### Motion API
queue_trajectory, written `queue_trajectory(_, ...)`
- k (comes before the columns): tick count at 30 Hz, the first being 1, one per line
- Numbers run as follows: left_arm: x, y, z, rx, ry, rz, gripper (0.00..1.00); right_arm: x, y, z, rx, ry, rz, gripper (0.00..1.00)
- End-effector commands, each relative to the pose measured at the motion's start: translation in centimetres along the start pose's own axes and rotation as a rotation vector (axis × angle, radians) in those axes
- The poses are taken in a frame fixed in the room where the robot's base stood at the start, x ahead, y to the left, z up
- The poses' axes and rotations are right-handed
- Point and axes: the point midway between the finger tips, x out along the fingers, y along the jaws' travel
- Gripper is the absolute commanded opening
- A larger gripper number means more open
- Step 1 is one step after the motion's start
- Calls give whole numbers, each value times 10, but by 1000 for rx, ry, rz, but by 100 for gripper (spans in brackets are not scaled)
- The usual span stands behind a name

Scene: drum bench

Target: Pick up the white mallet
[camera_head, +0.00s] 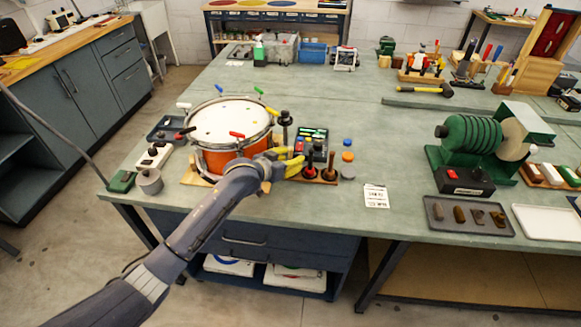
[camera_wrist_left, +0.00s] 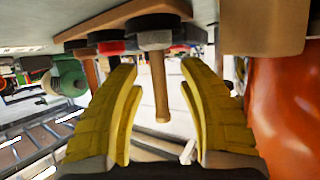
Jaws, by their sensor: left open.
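My left gripper (camera_head: 291,165) is open beside the right side of the orange drum (camera_head: 232,126), at a small wooden rack of tools. In the left wrist view, which looks upside down, the open yellow fingers of this gripper (camera_wrist_left: 160,68) lie either side of a mallet with a pale grey-white head (camera_wrist_left: 155,39) and a wooden handle (camera_wrist_left: 161,90). The fingers look apart from the handle. The mallet's head is at the wooden rack (camera_wrist_left: 125,20), beside a red-headed and a dark-headed one. In the head view my gripper hides this mallet. My right gripper is not in view.
The drum, with coloured clips on its rim, stands close to my left gripper; its orange side fills the right of the wrist view (camera_wrist_left: 283,110). A small control panel (camera_head: 312,138) and coloured knobs are behind the rack. A white card (camera_head: 376,196) lies on open bench to the right.

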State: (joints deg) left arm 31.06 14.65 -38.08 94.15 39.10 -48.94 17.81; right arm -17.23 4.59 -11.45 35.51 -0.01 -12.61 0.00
Motion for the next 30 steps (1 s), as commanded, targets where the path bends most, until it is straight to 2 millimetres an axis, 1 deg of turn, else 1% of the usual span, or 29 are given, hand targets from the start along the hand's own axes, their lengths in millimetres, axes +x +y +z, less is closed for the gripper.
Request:
queue_trajectory(3,0,0,0,0,0,0,40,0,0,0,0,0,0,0)
queue_trajectory(12,0,0,0,0,0,0,5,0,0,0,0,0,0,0)
queue_trajectory(14,0,0,0,0,0,0,0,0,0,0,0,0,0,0)
queue_trajectory(30,-1,0,-1,0,0,0,0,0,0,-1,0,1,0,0)
